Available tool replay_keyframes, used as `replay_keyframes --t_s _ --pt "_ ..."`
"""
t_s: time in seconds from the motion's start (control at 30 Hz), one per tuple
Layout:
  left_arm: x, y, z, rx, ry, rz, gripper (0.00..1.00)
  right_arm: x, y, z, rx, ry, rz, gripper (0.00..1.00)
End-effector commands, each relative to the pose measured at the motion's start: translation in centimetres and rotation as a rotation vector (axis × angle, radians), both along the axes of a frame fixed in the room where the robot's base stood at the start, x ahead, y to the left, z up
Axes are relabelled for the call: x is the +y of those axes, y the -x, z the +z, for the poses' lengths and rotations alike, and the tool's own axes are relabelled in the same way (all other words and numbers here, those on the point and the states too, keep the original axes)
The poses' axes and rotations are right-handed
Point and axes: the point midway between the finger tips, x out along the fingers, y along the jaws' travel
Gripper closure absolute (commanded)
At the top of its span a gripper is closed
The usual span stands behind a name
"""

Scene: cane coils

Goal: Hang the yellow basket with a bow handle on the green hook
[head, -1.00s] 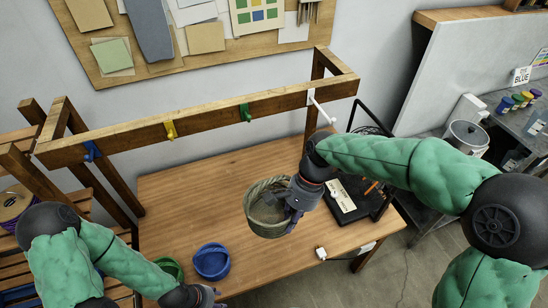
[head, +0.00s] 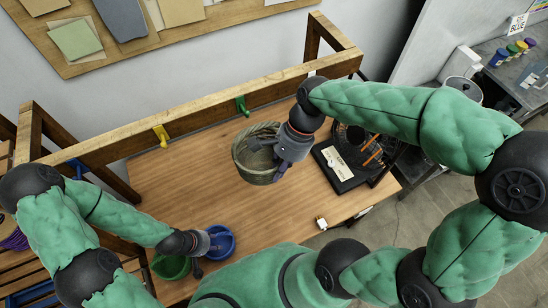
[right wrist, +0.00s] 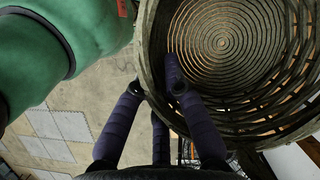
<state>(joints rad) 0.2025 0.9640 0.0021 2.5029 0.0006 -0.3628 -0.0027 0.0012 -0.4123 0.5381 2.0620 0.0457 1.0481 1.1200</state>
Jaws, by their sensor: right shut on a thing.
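The held woven basket (head: 258,176) looks dull tan-green rather than clear yellow. It is above the table, below and slightly right of the green hook (head: 241,106) in the head view, apart from it. My right gripper (head: 275,148) is shut on its right rim. The right wrist view shows the inside of the basket (right wrist: 222,42), with the fingers (right wrist: 158,92) at its rim. I cannot make out its bow handle. My left gripper (head: 210,246) is beside the blue basket (head: 222,238); I cannot tell whether it is open or touching.
The wooden rail (head: 200,118) also carries a yellow hook (head: 161,136) and a blue hook (head: 75,167). A green basket (head: 172,266) stands beside the blue one. A black tray (head: 338,168) lies at the table's right. The table's middle (head: 190,190) is clear.

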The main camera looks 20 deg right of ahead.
Motion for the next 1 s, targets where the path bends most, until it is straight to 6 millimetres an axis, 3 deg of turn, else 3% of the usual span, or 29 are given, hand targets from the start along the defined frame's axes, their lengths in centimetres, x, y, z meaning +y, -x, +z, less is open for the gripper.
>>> replay_keyframes --t_s 1.0 --pt "0.0 0.0 -0.9 0.001 0.0 0.0 0.6 0.2 -5.0 -0.5 0.0 0.0 0.001 1.0"
